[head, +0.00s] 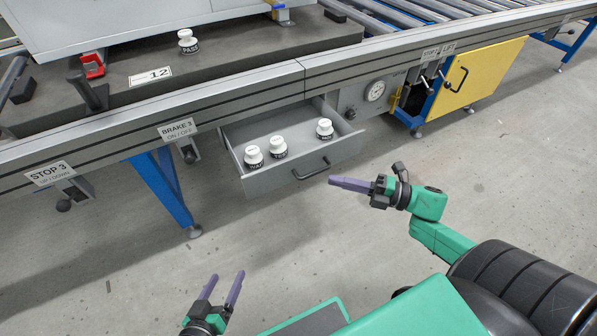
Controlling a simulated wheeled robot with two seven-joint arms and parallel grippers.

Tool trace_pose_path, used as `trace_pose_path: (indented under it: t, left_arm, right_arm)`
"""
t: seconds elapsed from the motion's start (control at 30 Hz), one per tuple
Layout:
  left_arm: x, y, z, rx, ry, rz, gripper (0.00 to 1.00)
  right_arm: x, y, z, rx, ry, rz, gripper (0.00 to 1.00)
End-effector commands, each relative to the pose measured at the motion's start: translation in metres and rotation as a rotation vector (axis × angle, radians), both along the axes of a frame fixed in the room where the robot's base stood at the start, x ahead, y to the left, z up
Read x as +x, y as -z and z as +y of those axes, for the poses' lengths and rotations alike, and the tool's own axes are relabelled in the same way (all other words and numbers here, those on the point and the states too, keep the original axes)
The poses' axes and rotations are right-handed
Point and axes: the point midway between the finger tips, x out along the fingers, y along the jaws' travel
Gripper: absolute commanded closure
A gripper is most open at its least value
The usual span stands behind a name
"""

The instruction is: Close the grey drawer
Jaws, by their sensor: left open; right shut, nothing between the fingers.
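The grey drawer (272,184) stands pulled out below the conveyor's front rail. Its black handle (311,170) is on the front panel, at the right part. My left gripper (221,289) is open and empty at the bottom of the view, well in front of the drawer, over the floor.
A blue leg (163,188) stands left of the drawer. A pressure gauge (375,91) and a yellow cabinet (488,75) are to its right. Levers labelled STOP 3 (50,173) and BRAKE 3 (180,129) hang from the rail. The floor in front is clear.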

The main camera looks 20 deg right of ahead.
Motion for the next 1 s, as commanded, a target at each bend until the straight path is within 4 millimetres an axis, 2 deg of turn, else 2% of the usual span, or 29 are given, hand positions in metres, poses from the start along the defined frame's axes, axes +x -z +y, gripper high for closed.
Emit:
trace_pose_path:
  t: [0.3,0.4,0.53,1.0]
  left_arm:
    - [0.000,0.029,-0.003,-0.034,-0.021,-0.042,0.19]
    - [0.000,0.041,-0.003,-0.046,-0.030,-0.055,0.19]
    - [0.000,0.047,-0.003,-0.053,-0.037,-0.065,0.19]
    - [0.000,0.047,-0.004,-0.055,-0.038,-0.068,0.19]
  right_arm:
    - [0.048,0.003,0.051,0.002,0.002,-0.004,1.00]
    - [0.067,0.005,0.050,-0.002,0.003,-0.002,1.00]
    - [0.080,0.003,0.051,0.000,0.003,0.000,1.00]
    - [0.084,0.001,0.051,0.002,0.004,0.002,1.00]
